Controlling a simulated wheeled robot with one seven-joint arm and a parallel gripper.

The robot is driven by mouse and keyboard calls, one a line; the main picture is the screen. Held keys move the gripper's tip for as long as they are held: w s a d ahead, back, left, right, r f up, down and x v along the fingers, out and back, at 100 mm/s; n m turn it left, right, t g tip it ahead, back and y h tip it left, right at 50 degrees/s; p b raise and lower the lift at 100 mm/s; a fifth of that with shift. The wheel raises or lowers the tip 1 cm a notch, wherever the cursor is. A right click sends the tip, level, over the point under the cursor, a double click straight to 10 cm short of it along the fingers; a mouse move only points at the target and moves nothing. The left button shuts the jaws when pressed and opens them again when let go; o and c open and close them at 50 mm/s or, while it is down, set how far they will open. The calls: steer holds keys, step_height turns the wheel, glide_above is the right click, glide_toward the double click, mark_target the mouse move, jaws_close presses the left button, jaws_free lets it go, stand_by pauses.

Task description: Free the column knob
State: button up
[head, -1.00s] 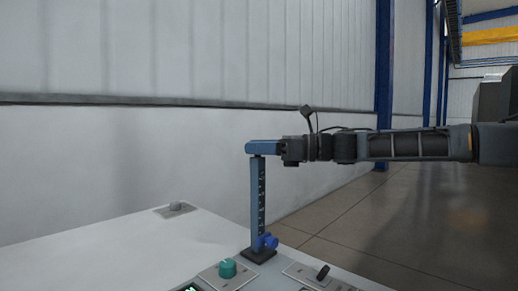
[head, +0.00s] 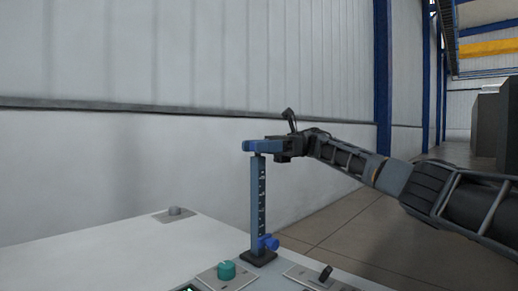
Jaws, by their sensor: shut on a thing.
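The blue column (head: 257,200) stands upright on a dark square base (head: 258,258) on the light panel. Dark marks run up its face. A blue knob (head: 268,242) sticks out to the right near its foot. A blue arm-like head piece (head: 262,146) lies across the column's top. My gripper (head: 276,147) comes in from the right at the height of the top and is shut on this head piece, well above the knob. The fingertips are small and partly hidden against the blue piece.
On the panel (head: 130,248), a teal knob (head: 226,270) sits left of the column's base and a black lever (head: 324,273) right of it. A wall rises behind; open floor lies to the right.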

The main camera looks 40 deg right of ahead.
steer(key=shift+a+r+n+g, duration=0.1)
steer(key=shift+r+n+g, duration=0.2)
steer(key=shift+n+g, duration=0.5)
steer(key=o, duration=0.9)
steer(key=shift+o, duration=0.2)
